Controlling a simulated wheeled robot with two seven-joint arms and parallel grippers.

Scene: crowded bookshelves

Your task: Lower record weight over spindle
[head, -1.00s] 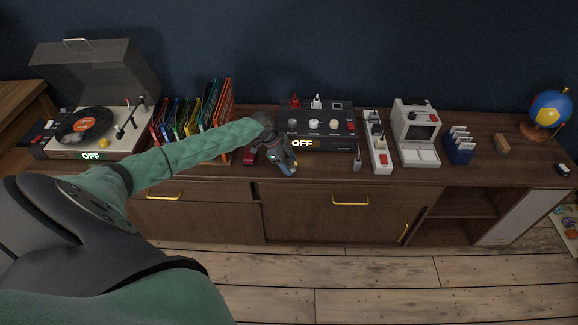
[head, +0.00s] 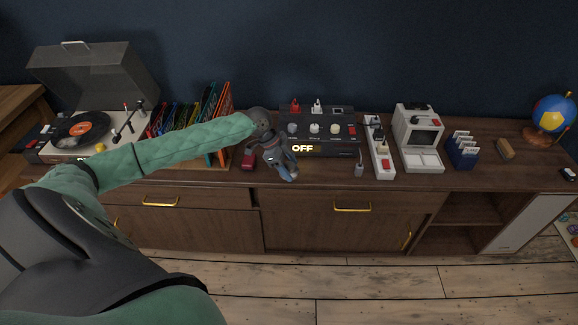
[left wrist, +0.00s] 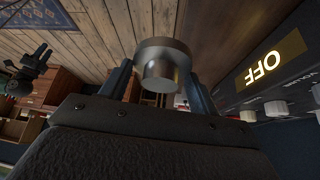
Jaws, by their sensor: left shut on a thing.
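My left gripper (head: 289,172) hangs low in front of the black amplifier, at the middle of the cabinet top. In the left wrist view its two fingers (left wrist: 160,88) are shut on a shiny metal cylinder, the record weight (left wrist: 163,62). The weight is hard to make out in the head view. The turntable (head: 63,148) stands far to the left with its lid raised. A black record (head: 98,124) with an orange label (head: 80,129) lies on it. The spindle at the label's middle is too small to make out. The weight is well apart from the record.
Upright records (head: 212,112) stand between turntable and amplifier (head: 320,146), partly behind my left arm. A small dark red object (head: 248,160) lies beside the gripper. A power strip (head: 379,150), white computer-like device (head: 418,140), card holder (head: 462,152) and globe (head: 552,112) stand to the right.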

